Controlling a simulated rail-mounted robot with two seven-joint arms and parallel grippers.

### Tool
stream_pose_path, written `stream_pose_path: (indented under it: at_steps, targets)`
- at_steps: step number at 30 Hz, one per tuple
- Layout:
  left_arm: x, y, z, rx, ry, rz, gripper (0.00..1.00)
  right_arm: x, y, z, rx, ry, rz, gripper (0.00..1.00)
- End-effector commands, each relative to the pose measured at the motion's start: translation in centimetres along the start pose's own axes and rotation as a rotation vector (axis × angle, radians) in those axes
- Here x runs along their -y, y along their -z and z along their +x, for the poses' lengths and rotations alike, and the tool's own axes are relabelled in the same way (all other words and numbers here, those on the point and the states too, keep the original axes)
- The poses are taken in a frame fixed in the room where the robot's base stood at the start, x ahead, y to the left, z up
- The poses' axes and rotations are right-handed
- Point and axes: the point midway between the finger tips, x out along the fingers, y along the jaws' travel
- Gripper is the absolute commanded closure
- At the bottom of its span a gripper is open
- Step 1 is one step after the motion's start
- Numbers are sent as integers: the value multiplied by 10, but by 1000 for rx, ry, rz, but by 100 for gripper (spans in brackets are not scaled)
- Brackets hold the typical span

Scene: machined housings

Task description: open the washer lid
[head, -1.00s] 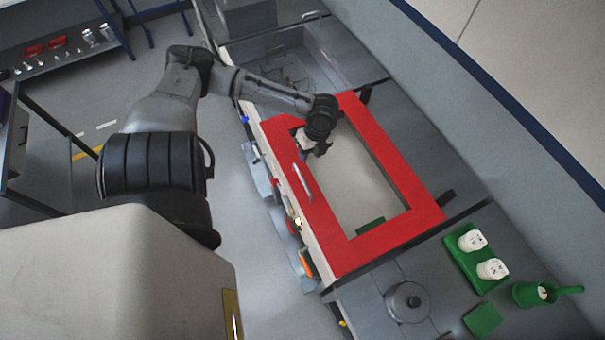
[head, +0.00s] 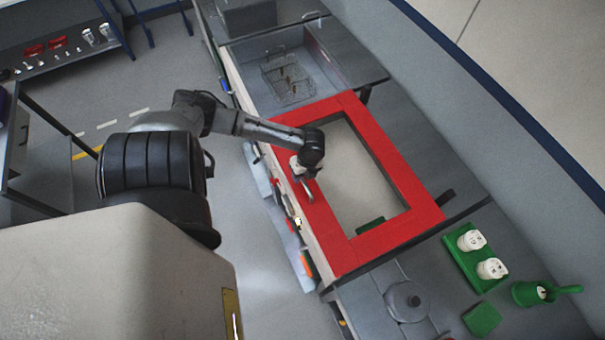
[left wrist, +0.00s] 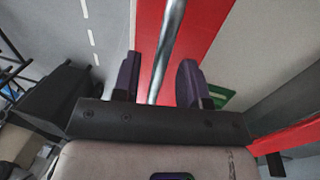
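The washer lid (head: 385,242) is a red frame around a clear window, lying over the machine in the head view. Its metal bar handle (head: 306,188) is near the left edge of the frame. In the left wrist view the handle (left wrist: 169,45) runs up between my fingers. My left gripper (head: 303,174) is at the upper end of the handle. In the left wrist view, my left gripper (left wrist: 158,80) is open, with a finger on each side of the handle and visible gaps. My right gripper is not in view.
A sink with a wire basket (head: 287,82) lies beyond the lid. A lidded pot (head: 407,301), a green tray (head: 474,258) with white containers, and a green cup (head: 528,293) stand on the near counter. A wall runs along the right.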

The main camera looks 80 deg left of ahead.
Motion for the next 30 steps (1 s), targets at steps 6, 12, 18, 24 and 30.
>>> stream_pose_path:
  at_steps: [6,12,18,24,30]
  targets:
    - [0,0,0,0,0,0,60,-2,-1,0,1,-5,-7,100]
    - [0,0,0,0,0,0,76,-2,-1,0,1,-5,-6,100]
    - [0,0,0,0,0,0,95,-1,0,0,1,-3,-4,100]
    - [0,0,0,0,0,0,100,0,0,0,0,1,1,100]
    - [0,0,0,0,-1,0,100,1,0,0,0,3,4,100]
